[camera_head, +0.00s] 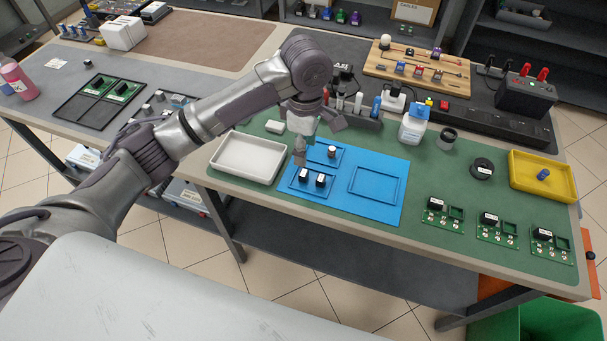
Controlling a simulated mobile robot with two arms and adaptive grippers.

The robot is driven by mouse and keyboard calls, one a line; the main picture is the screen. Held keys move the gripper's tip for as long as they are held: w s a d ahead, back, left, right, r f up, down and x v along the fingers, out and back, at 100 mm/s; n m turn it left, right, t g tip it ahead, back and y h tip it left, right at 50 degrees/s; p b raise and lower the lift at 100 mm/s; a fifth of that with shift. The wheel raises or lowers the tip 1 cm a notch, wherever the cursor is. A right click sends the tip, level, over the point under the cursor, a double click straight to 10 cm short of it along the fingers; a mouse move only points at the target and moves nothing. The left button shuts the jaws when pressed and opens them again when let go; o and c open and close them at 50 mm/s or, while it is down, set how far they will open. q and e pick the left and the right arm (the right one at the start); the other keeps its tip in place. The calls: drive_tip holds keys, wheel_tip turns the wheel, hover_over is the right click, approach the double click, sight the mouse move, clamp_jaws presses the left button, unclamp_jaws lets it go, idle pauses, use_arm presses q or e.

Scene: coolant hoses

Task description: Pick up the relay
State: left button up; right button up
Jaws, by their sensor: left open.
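Two small black blocks with pale tops, which look like relays, stand side by side on the left part of the blue tray (378,209): the left relay (304,175) and the right relay (320,180). My left gripper (300,160) is over the tray's left part, pointing down, just above and behind the left relay. It is open, and nothing shows between its fingers. Whether it touches the relay cannot be told. A round pale-topped part (332,151) stands behind the relays. My right gripper is not in view.
A white tray (214,160) lies left of the blue tray. Green circuit boards (497,229) with black blocks sit at the right, near a yellow tray (574,183). A white bottle (413,126) and a black power strip (470,124) stand behind.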

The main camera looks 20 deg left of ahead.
sight(304, 173)
use_arm(q)
drive_tip(key=f, duration=0.9)
drive_tip(key=shift+w+a+f, duration=0.15)
drive_tip(key=shift+a+f, duration=0.1)
drive_tip(key=shift+f, duration=0.1)
drive_tip(key=c, duration=1)
